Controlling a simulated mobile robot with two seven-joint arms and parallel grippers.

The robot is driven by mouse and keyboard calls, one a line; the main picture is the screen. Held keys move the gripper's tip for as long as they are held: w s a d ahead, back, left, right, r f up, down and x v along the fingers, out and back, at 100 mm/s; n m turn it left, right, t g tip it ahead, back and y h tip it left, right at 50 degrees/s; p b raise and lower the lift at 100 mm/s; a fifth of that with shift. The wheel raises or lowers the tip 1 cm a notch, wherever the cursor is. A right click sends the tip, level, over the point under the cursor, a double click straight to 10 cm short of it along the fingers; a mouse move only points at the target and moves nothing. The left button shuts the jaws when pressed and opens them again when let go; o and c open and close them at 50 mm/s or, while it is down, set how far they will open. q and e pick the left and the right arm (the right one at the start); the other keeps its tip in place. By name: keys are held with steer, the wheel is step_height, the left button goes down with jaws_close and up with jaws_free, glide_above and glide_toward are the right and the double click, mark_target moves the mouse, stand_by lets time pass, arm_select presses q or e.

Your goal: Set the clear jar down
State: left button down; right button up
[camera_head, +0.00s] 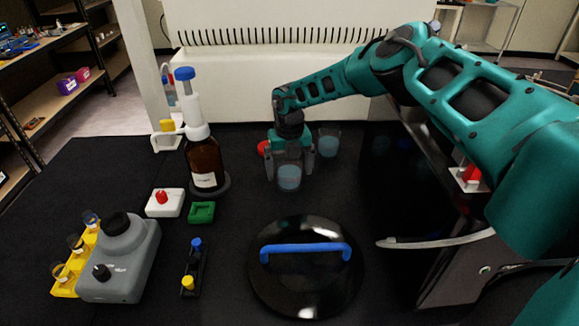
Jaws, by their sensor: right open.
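A clear jar (289,179) with bluish contents stands upright on the black table (240,234), behind the black lid with the blue handle. My right gripper (290,172) is at this jar, its fingers on either side of it. The gripper is open; whether a finger touches the glass is hard to tell. A second clear jar (328,146) with bluish contents stands just behind and to the right. My left gripper is not in view.
A brown bottle (204,163) with a dispenser top stands left of the gripper. A round black lid (306,289) lies in front. A red object (264,148) sits behind the gripper.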

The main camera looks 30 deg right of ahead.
step_height(320, 180, up, 12)
steer(key=shift+r+p, duration=0.15)
steer(key=shift+p, duration=0.35)
stand_by(0.6)
